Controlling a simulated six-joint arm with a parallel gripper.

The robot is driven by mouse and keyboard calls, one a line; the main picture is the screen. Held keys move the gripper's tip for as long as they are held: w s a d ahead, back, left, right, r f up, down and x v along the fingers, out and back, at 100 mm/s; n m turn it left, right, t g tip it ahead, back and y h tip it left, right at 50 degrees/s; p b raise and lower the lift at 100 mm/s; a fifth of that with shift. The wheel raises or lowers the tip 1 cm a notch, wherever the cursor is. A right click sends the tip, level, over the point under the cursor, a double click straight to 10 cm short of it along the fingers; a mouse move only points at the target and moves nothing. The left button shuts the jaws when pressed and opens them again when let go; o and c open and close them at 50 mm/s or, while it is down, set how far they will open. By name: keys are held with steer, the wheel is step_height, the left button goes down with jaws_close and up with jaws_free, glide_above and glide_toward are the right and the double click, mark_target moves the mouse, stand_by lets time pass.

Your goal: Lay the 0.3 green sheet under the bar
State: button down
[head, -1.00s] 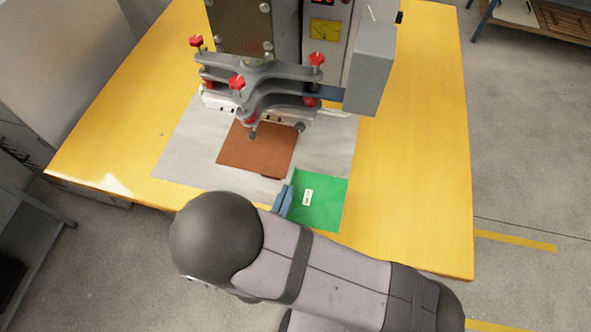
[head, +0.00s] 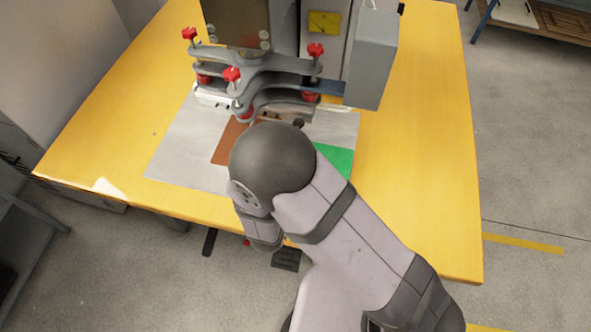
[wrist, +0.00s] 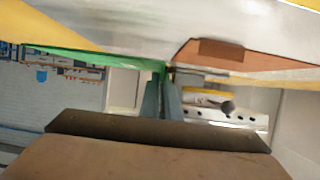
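The green sheet (head: 336,158) shows at the right of my arm in the head view, over the grey plate's right part. My arm hides the rest of it. In the wrist view it is a thin green strip (wrist: 105,58) seen nearly edge-on, running to the fingertips. My gripper (wrist: 163,76) is shut on its edge; my arm hides the gripper in the head view. The bar (head: 212,99) is a pale metal strip low on the press, partly hidden; a strip with holes (wrist: 225,114) shows in the wrist view. The green sheet appears in front of the bar.
A brown sheet (head: 228,143) lies on the grey metal plate (head: 180,150), left of the green sheet. The press (head: 300,65) has grey clamp arms with red knobs and a grey box (head: 370,60) at right. The yellow table (head: 425,150) is clear on the right.

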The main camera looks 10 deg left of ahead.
step_height(320, 180, down, 3)
steer(key=b, duration=0.3)
steer(key=shift+f, duration=0.1)
steer(key=shift+w+f+b, duration=0.15)
steer(key=shift+f+b, duration=0.2)
steer(key=shift+f, duration=0.15)
steer(key=c, duration=2)
jaws_free()
